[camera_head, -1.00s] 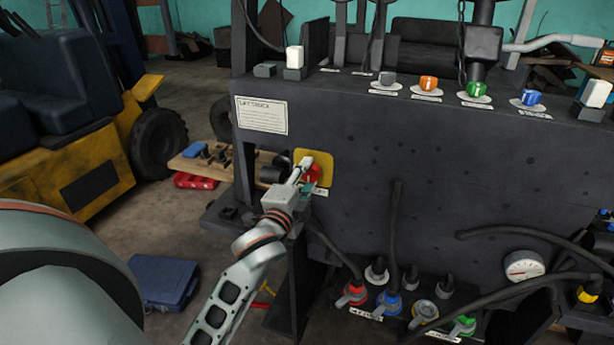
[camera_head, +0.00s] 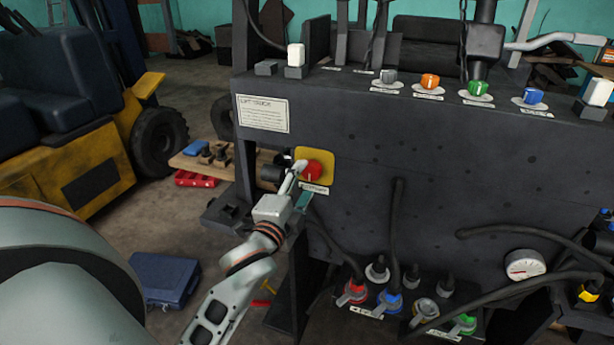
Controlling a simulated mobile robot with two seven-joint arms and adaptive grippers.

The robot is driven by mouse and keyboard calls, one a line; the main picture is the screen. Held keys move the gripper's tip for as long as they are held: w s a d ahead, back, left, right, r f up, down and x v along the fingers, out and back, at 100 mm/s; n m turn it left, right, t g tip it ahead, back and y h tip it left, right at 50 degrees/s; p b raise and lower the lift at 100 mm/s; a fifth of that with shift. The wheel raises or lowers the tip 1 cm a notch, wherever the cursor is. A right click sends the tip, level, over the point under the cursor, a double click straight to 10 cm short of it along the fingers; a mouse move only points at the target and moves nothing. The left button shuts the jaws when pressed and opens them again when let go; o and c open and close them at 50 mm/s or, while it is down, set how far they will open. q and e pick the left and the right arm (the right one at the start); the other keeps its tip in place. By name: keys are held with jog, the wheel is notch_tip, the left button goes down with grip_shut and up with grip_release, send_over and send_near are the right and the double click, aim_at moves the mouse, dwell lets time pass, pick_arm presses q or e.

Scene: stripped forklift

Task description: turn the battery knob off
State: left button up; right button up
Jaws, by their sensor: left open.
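The red battery knob (camera_head: 312,170) sits on a yellow plate (camera_head: 325,157) on the dark front panel, with a small white label (camera_head: 315,188) under it. My left gripper (camera_head: 297,182) is just left of and below the knob. Its fingers are open, one light finger close to the knob's left side and a teal-tipped part lower right. I cannot tell whether a finger touches the knob. My right gripper is not in view.
The dark panel (camera_head: 430,170) carries several coloured knobs on top. Cables, connectors and a gauge (camera_head: 524,264) are below right. A wooden board (camera_head: 205,165) and a blue case (camera_head: 165,278) lie left.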

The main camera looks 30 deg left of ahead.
pick_arm(q)
jog(key=v, duration=0.8)
dwell(0.4)
